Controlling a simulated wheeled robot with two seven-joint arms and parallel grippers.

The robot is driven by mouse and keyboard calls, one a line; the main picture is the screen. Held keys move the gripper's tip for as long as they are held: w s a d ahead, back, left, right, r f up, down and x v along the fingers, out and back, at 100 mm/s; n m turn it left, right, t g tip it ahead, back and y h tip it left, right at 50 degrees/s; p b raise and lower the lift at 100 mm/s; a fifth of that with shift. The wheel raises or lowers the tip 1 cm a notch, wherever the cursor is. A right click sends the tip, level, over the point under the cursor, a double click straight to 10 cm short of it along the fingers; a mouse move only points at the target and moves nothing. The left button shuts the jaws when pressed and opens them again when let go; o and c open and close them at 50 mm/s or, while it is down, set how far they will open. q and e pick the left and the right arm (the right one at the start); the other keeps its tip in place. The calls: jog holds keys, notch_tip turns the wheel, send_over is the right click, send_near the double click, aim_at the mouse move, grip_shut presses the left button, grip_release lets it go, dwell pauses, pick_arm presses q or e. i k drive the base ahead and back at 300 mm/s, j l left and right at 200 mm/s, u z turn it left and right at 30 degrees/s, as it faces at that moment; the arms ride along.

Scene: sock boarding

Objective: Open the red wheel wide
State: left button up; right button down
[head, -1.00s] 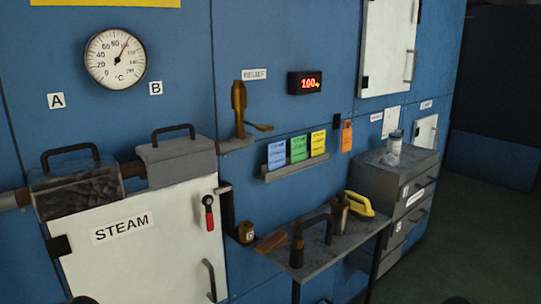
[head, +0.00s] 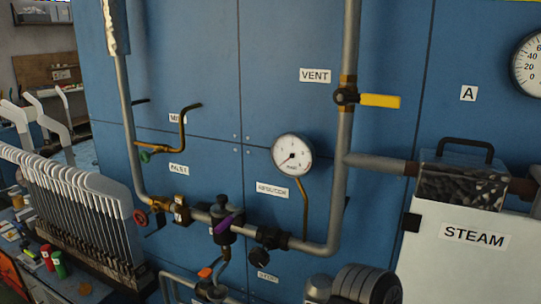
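The red wheel (head: 141,218) is small and sits low on the left of the blue wall, at the left end of the horizontal grey pipe run (head: 200,215). It is beside a brass fitting (head: 181,209) and just right of the rack of white boards. It is seen small and at an angle, so how far it is turned cannot be told. Neither of my grippers shows in the head view.
A gauge (head: 292,155), a yellow vent lever (head: 380,101), a green wheel (head: 146,156) and a purple lever (head: 224,224) are on the pipework. The rack of white boards (head: 75,200) stands close left of the wheel. A dark ribbed thing (head: 365,284) is at the bottom.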

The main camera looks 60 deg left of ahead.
aim_at(143, 216)
jog(key=u, duration=2.85)
